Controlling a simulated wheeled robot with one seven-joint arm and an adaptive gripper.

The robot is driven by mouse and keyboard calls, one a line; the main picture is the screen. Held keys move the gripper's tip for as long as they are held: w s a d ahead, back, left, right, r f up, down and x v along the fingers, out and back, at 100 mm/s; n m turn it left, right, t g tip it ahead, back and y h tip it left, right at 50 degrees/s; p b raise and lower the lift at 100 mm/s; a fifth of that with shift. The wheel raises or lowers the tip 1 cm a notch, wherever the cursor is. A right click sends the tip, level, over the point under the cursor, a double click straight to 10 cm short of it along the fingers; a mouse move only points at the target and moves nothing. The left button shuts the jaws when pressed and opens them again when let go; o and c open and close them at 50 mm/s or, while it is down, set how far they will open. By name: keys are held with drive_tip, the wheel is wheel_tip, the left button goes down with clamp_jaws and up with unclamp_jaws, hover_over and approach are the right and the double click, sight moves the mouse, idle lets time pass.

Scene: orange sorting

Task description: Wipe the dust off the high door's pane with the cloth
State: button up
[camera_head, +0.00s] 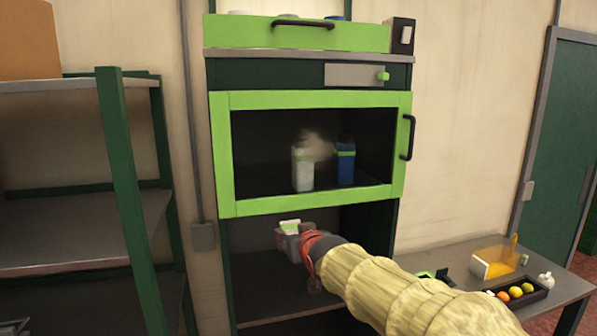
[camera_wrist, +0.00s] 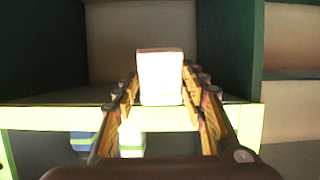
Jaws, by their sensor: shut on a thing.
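The high door (camera_head: 226,160) has a light green frame, a black handle at its right and a dark, see-through pane (camera_head: 262,150). It looks shut. A pale, hazy dust patch (camera_head: 318,146) shows near the middle of the pane. My gripper (camera_head: 291,240) is below the door's lower frame, in front of the open lower shelf space. It is shut on the cloth (camera_head: 289,226), a small whitish pad with a green part. In the wrist view the cloth (camera_wrist: 160,78) stands between both fingers, apart from the pane. The dust is not clearly visible there.
Behind the pane stand a white bottle (camera_head: 302,172) and a blue bottle (camera_head: 345,165). A green drawer (camera_head: 240,33) is above. A shelf rack (camera_head: 125,170) stands at left. A low table (camera_head: 455,262) at right holds a tray of fruit (camera_head: 540,292) and a yellow-and-white container (camera_head: 494,262).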

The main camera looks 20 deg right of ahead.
wheel_tip(320, 180, up, 4)
drive_tip(key=shift+s+f+t, duration=0.15)
drive_tip(key=shift+f+t, duration=0.1)
drive_tip(key=shift+t, duration=0.25)
drive_tip(key=s+r+t, duration=0.3)
drive_tip(key=s+r, duration=0.1)
drive_tip(key=r, duration=1.1)
drive_tip(key=p, duration=0.4)
hover_over(291, 223)
drive_tip(key=shift+s+d+r, duration=0.1)
drive_tip(key=shift+s+r, duration=0.1)
drive_tip(key=shift+s, duration=0.1)
drive_tip(key=shift+w, duration=1)
drive_tip(key=shift+d+b, duration=0.35)
drive_tip(key=shift+d, duration=0.55)
drive_tip(key=shift+s+d+r+p, duration=0.1)
drive_tip(key=shift+d+r+p, duration=0.1)
drive_tip(key=shift+d+p, duration=0.45)
drive_tip(key=shift+d+f+p, duration=0.15)
drive_tip(key=shift+d+p, duration=0.15)
drive_tip(key=shift+p, duration=0.5)
